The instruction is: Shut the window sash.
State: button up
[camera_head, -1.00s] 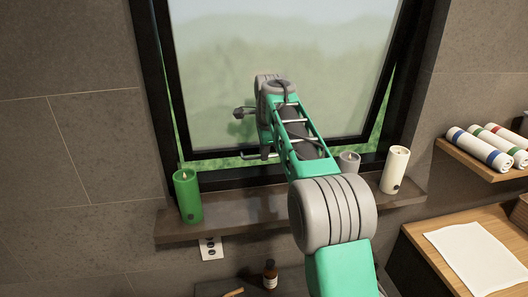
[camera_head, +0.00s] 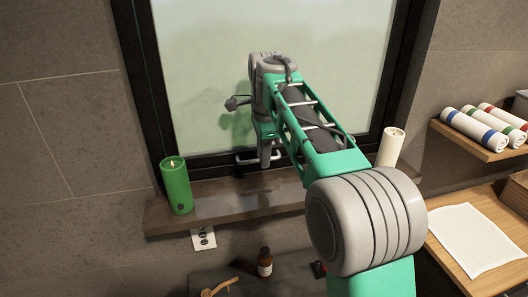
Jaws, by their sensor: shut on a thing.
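The window sash (camera_head: 163,85) has a dark frame around a pale, misty pane. It sits in the dark outer window frame (camera_head: 128,60), and no strip of outdoors shows between them on the left or along the visible bottom. My own arm hides part of the handle, the pane and the sash's lower right.
A brown sill (camera_head: 235,202) runs below the window. A green candle (camera_head: 176,187) stands at its left and a cream candle (camera_head: 391,147) at its right. A brown bottle (camera_head: 264,262) is below. Rolled towels (camera_head: 473,131) lie on a right shelf.

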jog(key=shift+o, duration=1.2)
notch_tip(320, 180, up, 8)
jog(key=s+p, duration=0.1)
jog(key=p, duration=0.4)
jog(key=shift+s+d, duration=0.15)
jog(key=shift+f, duration=0.15)
